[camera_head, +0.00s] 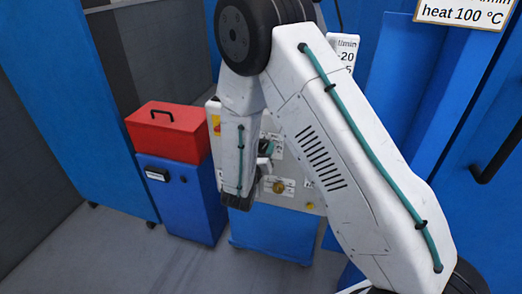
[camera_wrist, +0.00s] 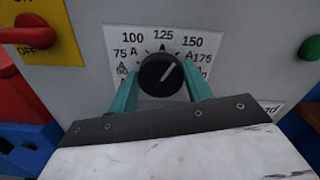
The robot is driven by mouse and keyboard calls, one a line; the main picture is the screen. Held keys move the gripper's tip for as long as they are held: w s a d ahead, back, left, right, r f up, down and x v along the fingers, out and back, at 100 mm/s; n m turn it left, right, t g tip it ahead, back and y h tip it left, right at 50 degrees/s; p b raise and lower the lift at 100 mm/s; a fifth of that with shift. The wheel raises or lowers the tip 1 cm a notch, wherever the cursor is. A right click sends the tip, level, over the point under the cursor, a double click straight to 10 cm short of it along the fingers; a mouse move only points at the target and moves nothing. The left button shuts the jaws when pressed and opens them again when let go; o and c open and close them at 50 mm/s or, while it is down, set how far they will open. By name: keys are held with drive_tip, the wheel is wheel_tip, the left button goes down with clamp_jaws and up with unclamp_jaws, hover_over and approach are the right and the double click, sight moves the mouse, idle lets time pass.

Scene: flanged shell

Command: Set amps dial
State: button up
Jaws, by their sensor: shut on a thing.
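The amps dial (camera_wrist: 158,78) is a round black knob on a grey panel, seen in the wrist view. A white scale plate (camera_wrist: 128,50) around it reads 75, 100, 125, 150 and 175 A; the lower marks are partly hidden. The white pointer line tilts up and right, toward the 150 side, right of 125. My gripper (camera_wrist: 161,92) has one teal finger on each side of the knob and is shut on it. In the head view my arm hides the dial, and only a bit of the teal gripper shows in front of the panel (camera_head: 302,178).
A red lever (camera_wrist: 28,36) on a yellow ON/OFF plate is left of the dial. A green button (camera_wrist: 310,48) is to the right. In the head view, a red toolbox (camera_head: 170,135) stands on a blue cabinet (camera_head: 182,200) left of the panel. Grey floor lies in front.

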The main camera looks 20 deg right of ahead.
drive_tip(key=n, duration=0.5)
drive_tip(key=shift+a, duration=0.1)
drive_tip(key=shift+n, duration=0.3)
idle(0.4)
drive_tip(key=o, duration=1)
drive_tip(key=v, duration=0.7)
drive_tip(key=shift+s+a, duration=0.25)
drive_tip(key=shift+s, duration=0.05)
drive_tip(key=shift+f, duration=0.1)
